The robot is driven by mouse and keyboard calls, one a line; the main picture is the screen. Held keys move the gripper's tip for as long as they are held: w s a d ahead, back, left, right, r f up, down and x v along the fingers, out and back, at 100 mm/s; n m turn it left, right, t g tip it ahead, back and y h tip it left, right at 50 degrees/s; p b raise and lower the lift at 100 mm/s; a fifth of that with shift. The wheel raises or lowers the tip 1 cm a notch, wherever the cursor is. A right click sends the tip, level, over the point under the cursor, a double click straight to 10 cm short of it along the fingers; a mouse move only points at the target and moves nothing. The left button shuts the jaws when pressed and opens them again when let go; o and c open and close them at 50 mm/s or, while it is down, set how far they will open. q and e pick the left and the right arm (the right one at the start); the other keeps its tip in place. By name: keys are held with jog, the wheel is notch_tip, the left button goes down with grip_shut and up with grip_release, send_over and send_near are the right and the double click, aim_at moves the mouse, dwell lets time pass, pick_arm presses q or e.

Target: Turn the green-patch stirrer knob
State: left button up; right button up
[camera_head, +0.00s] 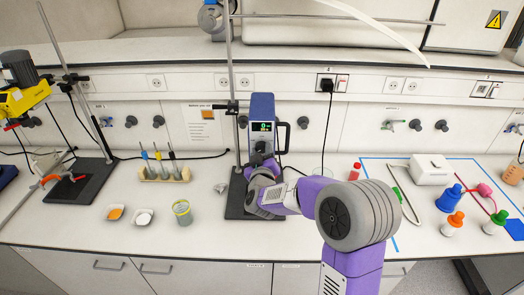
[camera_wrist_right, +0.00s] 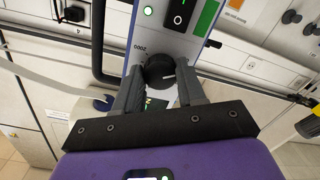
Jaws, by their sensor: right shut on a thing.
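The black round knob (camera_wrist_right: 159,66) has a pale pointer mark. My right gripper (camera_wrist_right: 160,80) is shut on the knob, one finger on each side. In the head view my right arm reaches the stirrer from the front right, and the gripper (camera_head: 262,163) is partly hidden by my wrist. My left gripper is not in view.
The dark stand base (camera_head: 240,205) lies under my arm. A white box (camera_head: 430,169) and several coloured flasks stand at right. A black cable runs behind the stirrer.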

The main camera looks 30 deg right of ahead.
dwell(0.4)
jog(key=o, duration=1.1)
jog(key=shift+c, duration=0.2)
jog(key=v, duration=0.7)
jog(key=shift+s+a+b, duration=0.2)
jog(key=shift+s+b, duration=0.05)
jog(key=shift+b, duration=0.15)
